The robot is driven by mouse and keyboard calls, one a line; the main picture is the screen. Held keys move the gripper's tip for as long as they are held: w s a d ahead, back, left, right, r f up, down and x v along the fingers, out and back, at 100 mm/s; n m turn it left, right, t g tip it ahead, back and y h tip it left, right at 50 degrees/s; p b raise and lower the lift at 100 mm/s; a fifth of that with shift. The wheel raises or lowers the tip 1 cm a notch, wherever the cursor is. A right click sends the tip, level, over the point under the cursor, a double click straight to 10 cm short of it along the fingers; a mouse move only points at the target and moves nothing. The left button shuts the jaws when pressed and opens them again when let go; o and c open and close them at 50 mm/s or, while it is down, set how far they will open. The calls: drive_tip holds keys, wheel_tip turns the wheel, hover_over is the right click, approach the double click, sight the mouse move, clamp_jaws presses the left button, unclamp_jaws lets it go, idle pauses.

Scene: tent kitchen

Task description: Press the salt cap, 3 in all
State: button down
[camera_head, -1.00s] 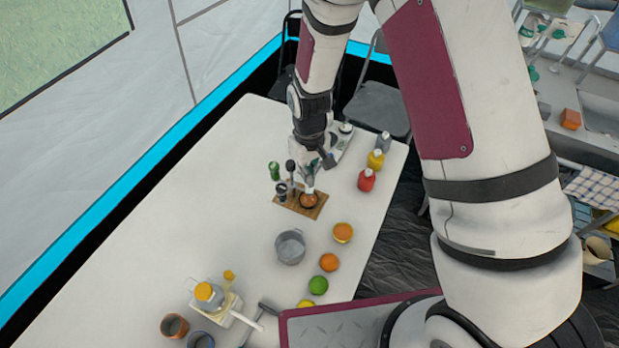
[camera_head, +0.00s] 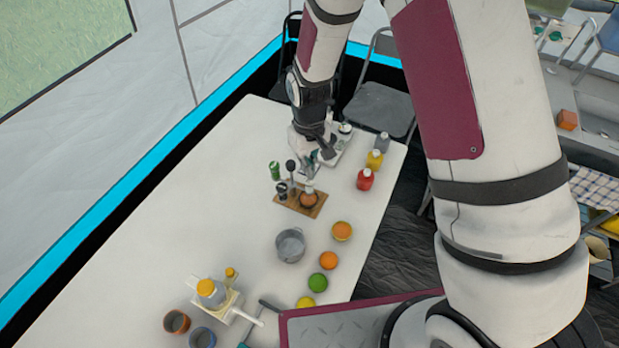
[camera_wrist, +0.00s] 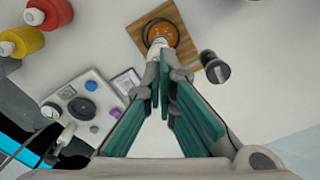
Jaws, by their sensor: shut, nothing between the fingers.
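My gripper (camera_wrist: 165,88) is shut and empty, its green-padded fingers pointing toward the wooden board (camera_wrist: 188,13). It also shows in the head view (camera_head: 311,170), low over the table just behind the board (camera_head: 315,211). A small white-topped piece (camera_wrist: 157,46), perhaps the salt cap, lies just beyond the fingertips, in front of a round orange-brown thing (camera_wrist: 160,33). Its label is not readable, and I cannot tell whether the fingers touch it. A dark cylinder (camera_wrist: 214,67) stands to the right of the fingers. The fingertips are small and partly hidden in the head view.
Red (camera_head: 365,180) and yellow (camera_head: 375,160) bottles stand right of my gripper. A white device with knobs (camera_wrist: 82,105) lies close beside the fingers. A green-topped bottle (camera_head: 275,170), a grey pot (camera_head: 290,245) and fruit are nearby.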

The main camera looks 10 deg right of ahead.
drive_tip(key=shift+r+p, duration=0.55)
drive_tip(key=shift+r, duration=1.55)
drive_tip(key=shift+r, duration=0.15)
drive_tip(key=s+d+r+m+t, duration=0.1)
drive_tip(key=s+d+r, duration=0.25)
drive_tip(key=r, duration=0.75)
drive_tip(key=s+d+r+m+t, duration=0.1)
drive_tip(key=s+d+r+t, duration=0.2)
drive_tip(key=r, duration=0.8)
drive_tip(key=s+d+r+m, duration=0.1)
drive_tip(key=s+d+r, duration=0.2)
drive_tip(key=s, duration=0.5)
drive_tip(key=s+d+r+m+t, duration=0.1)
drive_tip(key=s+d+r+m, duration=0.1)
drive_tip(key=s+r, duration=0.4)
drive_tip(key=shift+s+d+t, duration=0.3)
drive_tip(key=shift+s+d, duration=0.3)
drive_tip(key=shift+s, duration=0.4)
